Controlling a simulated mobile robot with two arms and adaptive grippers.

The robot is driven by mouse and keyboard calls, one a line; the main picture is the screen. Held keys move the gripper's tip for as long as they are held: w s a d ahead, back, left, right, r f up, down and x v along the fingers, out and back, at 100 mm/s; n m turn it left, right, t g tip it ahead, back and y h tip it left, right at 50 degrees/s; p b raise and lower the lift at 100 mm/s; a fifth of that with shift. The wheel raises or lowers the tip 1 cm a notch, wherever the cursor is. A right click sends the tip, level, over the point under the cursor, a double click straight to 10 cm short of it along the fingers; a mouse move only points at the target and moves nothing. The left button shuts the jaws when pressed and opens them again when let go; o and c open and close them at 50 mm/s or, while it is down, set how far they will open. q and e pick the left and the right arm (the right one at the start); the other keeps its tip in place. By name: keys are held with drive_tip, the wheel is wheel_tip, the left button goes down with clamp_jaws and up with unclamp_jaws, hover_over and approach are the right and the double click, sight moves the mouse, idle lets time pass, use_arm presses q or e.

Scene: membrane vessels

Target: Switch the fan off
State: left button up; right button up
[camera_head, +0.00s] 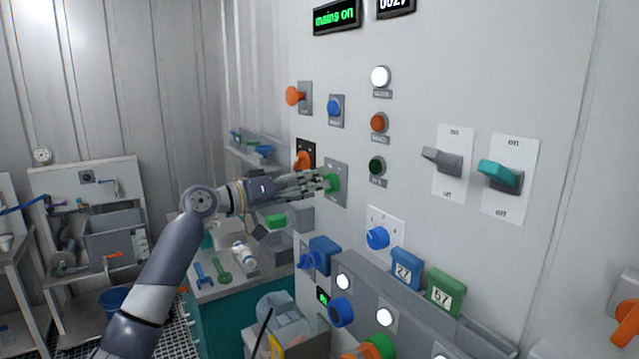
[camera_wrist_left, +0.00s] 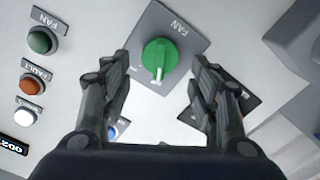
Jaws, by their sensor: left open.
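The green fan knob (camera_head: 333,182) sits on a grey plate on the light wall panel. In the left wrist view the green knob (camera_wrist_left: 159,58) shows on its grey plate (camera_wrist_left: 196,40) marked FAN, with its white pointer mark toward the lower edge of the picture. My left gripper (camera_head: 318,182) is at the knob in the head view. In the left wrist view my left gripper (camera_wrist_left: 160,75) is open, its fingers on either side of the knob with gaps between. A dark green FAN lamp (camera_head: 376,166) looks unlit; it also shows in the wrist view (camera_wrist_left: 40,42). My right gripper is out of view.
Orange handles (camera_head: 303,160) and a blue knob (camera_head: 334,107) are close by on the panel. Grey (camera_head: 443,161) and teal (camera_head: 500,174) levers are to the right. A blue knob (camera_head: 377,238) sits below. A bench with tools (camera_head: 222,272) stands below my left arm.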

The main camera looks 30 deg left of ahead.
use_arm(q)
drive_tip(key=v, duration=0.9)
drive_tip(key=shift+a, duration=0.1)
